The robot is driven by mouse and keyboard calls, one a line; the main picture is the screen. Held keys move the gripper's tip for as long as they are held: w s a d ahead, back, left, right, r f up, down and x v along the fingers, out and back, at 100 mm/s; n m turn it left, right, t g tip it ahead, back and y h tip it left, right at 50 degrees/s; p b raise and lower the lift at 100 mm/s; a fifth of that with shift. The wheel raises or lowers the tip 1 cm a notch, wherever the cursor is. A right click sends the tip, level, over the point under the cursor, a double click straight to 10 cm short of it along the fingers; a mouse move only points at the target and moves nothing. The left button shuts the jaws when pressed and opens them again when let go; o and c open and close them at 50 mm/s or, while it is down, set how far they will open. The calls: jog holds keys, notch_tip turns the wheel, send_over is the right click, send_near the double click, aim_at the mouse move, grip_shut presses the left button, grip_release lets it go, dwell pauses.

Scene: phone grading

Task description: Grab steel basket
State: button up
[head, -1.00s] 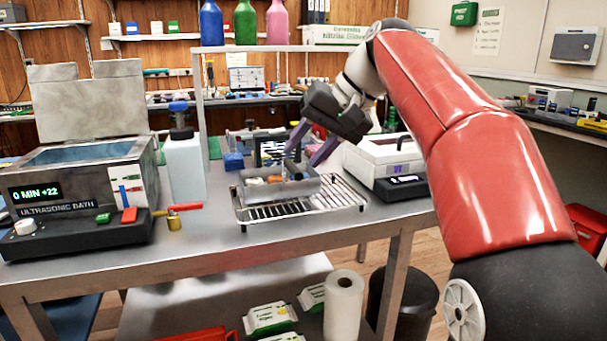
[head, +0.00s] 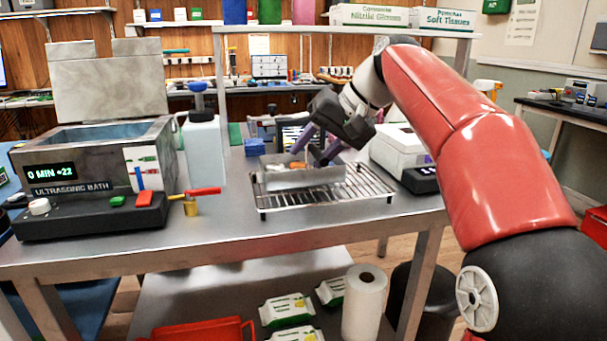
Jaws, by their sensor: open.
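The steel basket (head: 292,180) is a shallow grey metal tray on a wire rack (head: 375,190) on the steel table. A few small orange and pale items lie inside it. My gripper (head: 318,156) comes down from the upper right with its purple fingers at the basket's back right side. The fingers are apart, and I see nothing held between them. I cannot tell whether a finger touches the basket wall.
An ultrasonic bath (head: 95,185) with its lid up stands at left. A clear bottle with a blue top (head: 203,145) and a red-handled brass padlock-like piece (head: 191,207) are beside it. A white device (head: 400,150) stands right of the rack. A shelf post (head: 222,100) rises behind.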

grip_shut()
jog(key=shift+r, duration=0.2)
dwell(0.4)
